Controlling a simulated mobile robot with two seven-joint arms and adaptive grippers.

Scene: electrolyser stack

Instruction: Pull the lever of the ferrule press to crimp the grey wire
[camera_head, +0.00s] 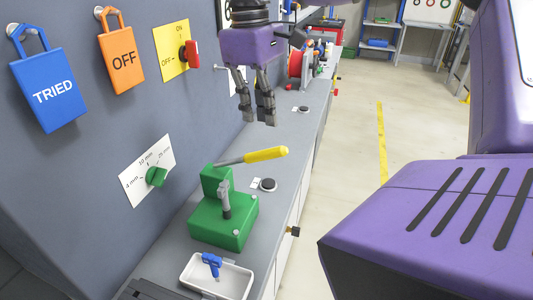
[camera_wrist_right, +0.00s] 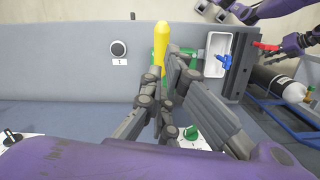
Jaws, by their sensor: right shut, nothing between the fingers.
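The green ferrule press (camera_head: 225,225) stands on the bench with its lever raised at a slant. The lever has a grey shaft and a yellow grip (camera_head: 266,154). My right gripper (camera_head: 265,122) hangs above the yellow grip, shut and empty, with a visible gap between them. In the right wrist view the yellow grip (camera_wrist_right: 161,42) shows just past my right fingertips (camera_wrist_right: 171,62), and the press is mostly hidden behind the fingers. A short grey upright piece (camera_head: 225,198) sits at the press; I cannot tell if it is the grey wire. What seems my left gripper (camera_wrist_right: 237,11) is at the wrist view's top edge.
A white tray (camera_head: 240,283) with a blue item (camera_head: 211,262) stands in front of the press. A black round button (camera_head: 268,184) is beside it. The grey wall carries a green selector knob (camera_head: 156,177), a red switch (camera_head: 191,54) and blue and orange tags.

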